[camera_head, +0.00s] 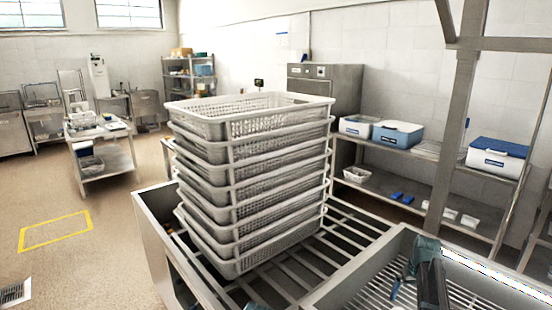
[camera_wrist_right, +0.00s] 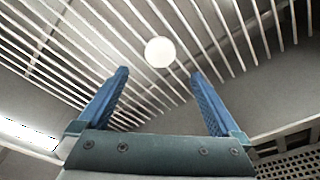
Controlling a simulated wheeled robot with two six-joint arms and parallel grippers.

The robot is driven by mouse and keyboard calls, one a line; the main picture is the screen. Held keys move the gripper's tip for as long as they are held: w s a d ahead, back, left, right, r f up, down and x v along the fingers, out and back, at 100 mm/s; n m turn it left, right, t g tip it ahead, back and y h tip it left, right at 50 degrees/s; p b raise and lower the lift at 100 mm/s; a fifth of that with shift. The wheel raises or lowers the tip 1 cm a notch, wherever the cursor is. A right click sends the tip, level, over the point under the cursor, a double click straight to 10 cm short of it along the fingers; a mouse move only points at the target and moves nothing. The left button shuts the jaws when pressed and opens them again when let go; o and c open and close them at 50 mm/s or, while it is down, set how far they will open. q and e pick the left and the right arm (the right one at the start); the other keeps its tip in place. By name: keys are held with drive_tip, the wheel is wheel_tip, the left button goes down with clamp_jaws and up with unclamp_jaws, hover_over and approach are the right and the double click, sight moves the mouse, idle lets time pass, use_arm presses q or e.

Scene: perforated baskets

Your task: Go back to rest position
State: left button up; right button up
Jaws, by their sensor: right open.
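My right gripper (camera_head: 397,285) is at the lower right of the head view, over the slatted metal rack in front. In the right wrist view the right gripper (camera_wrist_right: 158,74) has its two blue fingers spread apart with nothing between them. A stack of several grey perforated baskets (camera_head: 240,185) stands to the left of the gripper, clear of it. The top basket (camera_head: 255,128) looks empty.
The baskets stand on a slatted metal table (camera_head: 350,232). A metal post (camera_head: 455,140) rises at the right. Behind are shelves with blue-and-white boxes (camera_head: 398,134). A round white spot (camera_wrist_right: 160,52) shows past the fingers. The floor at left is open.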

drive_tip(key=f+b, duration=0.3)
drive_tip(key=w+f+b, duration=0.1)
drive_tip(key=f+b, duration=0.5)
drive_tip(key=f, duration=0.1)
drive_tip(key=shift+w, duration=0.25)
wheel_tip(320, 180, up, 5)
drive_tip(key=p, duration=0.4)
drive_tip(key=shift+f, duration=0.2)
drive_tip(key=s+a, duration=0.1)
drive_tip(key=s, duration=0.4)
drive_tip(key=s+a, duration=0.1)
drive_tip(key=s, duration=0.4)
drive_tip(key=s+a+p, duration=0.1)
drive_tip(key=s, duration=0.4)
drive_tip(key=shift+s+a+r, duration=0.35)
